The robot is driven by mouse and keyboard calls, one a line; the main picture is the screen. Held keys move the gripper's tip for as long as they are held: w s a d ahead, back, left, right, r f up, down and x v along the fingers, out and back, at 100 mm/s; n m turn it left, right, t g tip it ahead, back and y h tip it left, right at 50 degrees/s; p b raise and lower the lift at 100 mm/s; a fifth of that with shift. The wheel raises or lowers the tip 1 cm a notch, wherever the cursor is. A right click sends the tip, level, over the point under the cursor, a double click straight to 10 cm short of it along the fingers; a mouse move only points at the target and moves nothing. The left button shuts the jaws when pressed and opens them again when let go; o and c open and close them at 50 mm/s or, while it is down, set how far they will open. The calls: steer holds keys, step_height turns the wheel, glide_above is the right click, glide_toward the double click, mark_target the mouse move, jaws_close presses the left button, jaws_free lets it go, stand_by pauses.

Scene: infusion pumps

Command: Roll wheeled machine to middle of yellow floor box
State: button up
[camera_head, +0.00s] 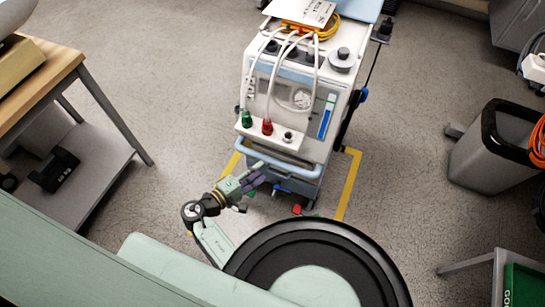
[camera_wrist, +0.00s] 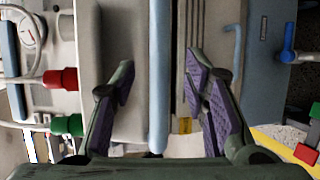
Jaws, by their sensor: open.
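The wheeled machine (camera_head: 292,95) is a white and pale blue cart with cables, knobs and green and red plugs. It stands upright, its lower front over the yellow floor box (camera_head: 348,185). Yellow lines show at its left and right; the box's far side is hidden behind the machine. My gripper (camera_head: 263,172) is at the machine's lower front, by its pale blue bar handle. In the wrist view, the gripper (camera_wrist: 159,62) is open, with its purple-padded fingers on either side of the handle (camera_wrist: 158,90). Contact with the bar cannot be told.
A wooden-topped table (camera_head: 45,75) with a lower shelf stands at the left. A grey bin (camera_head: 490,150) with an orange cable stands at the right. A green box (camera_head: 524,285) is at the lower right. Bare floor lies between the table and machine and between machine and bin.

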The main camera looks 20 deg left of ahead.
mark_target(273, 161)
steer(key=p+x, duration=0.1)
steer(key=x, duration=0.6)
steer(key=shift+w+d, duration=0.1)
steer(key=shift+w, duration=0.2)
steer(key=shift+c, duration=0.2)
jaws_close()
stand_by(0.3)
